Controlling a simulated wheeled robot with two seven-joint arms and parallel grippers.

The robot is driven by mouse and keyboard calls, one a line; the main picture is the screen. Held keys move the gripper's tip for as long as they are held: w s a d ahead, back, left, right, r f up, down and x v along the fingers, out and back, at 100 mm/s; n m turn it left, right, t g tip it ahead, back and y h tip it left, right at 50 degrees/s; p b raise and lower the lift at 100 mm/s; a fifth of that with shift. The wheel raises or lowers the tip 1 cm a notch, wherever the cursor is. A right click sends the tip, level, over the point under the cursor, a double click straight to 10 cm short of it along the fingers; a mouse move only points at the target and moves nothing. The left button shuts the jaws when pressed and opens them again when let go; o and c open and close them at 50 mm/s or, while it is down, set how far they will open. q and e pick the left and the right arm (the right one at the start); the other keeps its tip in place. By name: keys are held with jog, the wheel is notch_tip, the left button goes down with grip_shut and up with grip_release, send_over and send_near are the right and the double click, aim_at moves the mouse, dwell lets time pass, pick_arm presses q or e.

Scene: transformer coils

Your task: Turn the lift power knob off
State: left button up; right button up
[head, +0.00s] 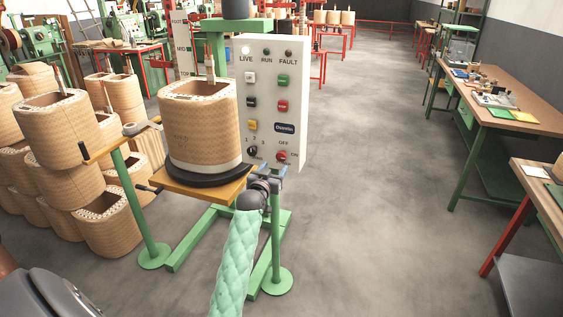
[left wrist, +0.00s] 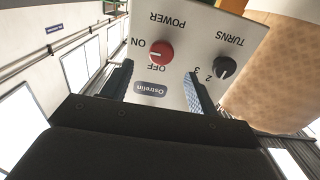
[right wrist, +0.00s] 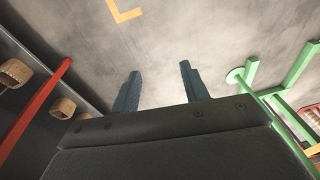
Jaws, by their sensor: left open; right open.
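The red power knob (head: 282,156) sits at the lower right of the white control panel (head: 297,90), by the OFF and ON labels. In the left wrist view the panel is upside down. There the red knob (left wrist: 161,51) is ahead of my fingertips, between their lines, apparently untouched. A pale mark on it seems to lie on the ON side. My left gripper (head: 270,179) is just below the knob in the head view; its open fingers (left wrist: 160,80) are empty. My right gripper (right wrist: 158,76) is open and empty over the floor, seen only in the right wrist view.
A black turns knob (left wrist: 224,67) is beside the red one. A wound coil (head: 200,125) stands on the wooden platform (head: 205,187) left of the panel. Stacked coils (head: 55,150) crowd the left.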

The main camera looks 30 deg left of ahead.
aim_at(281, 158)
pick_arm(q)
jog(key=shift+p+x, duration=0.7)
jog(key=shift+x, duration=2.65)
pick_arm(e)
notch_tip(281, 158, down, 7)
jog(key=w, duration=0.1)
jog(key=shift+w+a, duration=0.25)
pick_arm(q)
jog(key=shift+s+a+f, duration=0.1)
jog(key=shift+a, duration=0.05)
pick_arm(e)
jog(key=shift+r, duration=0.1)
pick_arm(q)
jog(key=c, duration=1)
